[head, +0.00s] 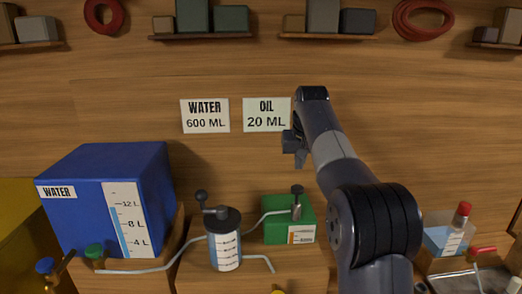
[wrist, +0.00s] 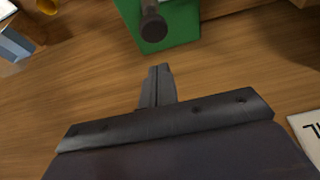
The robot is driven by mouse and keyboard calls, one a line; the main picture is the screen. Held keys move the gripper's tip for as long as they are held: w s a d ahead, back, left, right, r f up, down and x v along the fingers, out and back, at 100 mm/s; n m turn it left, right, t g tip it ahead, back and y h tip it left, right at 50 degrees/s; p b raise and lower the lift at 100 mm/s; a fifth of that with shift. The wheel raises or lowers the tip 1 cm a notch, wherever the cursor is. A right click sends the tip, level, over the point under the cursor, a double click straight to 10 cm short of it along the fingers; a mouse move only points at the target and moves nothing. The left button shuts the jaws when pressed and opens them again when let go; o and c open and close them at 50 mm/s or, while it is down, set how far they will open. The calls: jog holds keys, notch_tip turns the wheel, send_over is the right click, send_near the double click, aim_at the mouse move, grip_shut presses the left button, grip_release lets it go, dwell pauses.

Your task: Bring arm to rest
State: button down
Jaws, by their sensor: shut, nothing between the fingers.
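My arm stands raised in the head view, right of centre. My gripper (head: 290,152) hangs in front of the wooden wall, just below the OIL 20 ML sign (head: 267,115). In the wrist view my gripper (wrist: 160,70) shows its fingers closed together with nothing between them. The green oil box (head: 278,232) with its dark pump knob stands below the gripper in the head view. The box also shows at the top of the wrist view (wrist: 182,25), apart from the fingertips.
A blue water tank (head: 85,200) stands at left. A grey-lidded measuring jar (head: 224,245) with a crank stands left of the green box. A clear container with a red-capped bottle (head: 457,228) is at right. Shelves with boxes (head: 202,36) line the top.

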aim_at(297, 185)
jog(key=shift+f, duration=2.8)
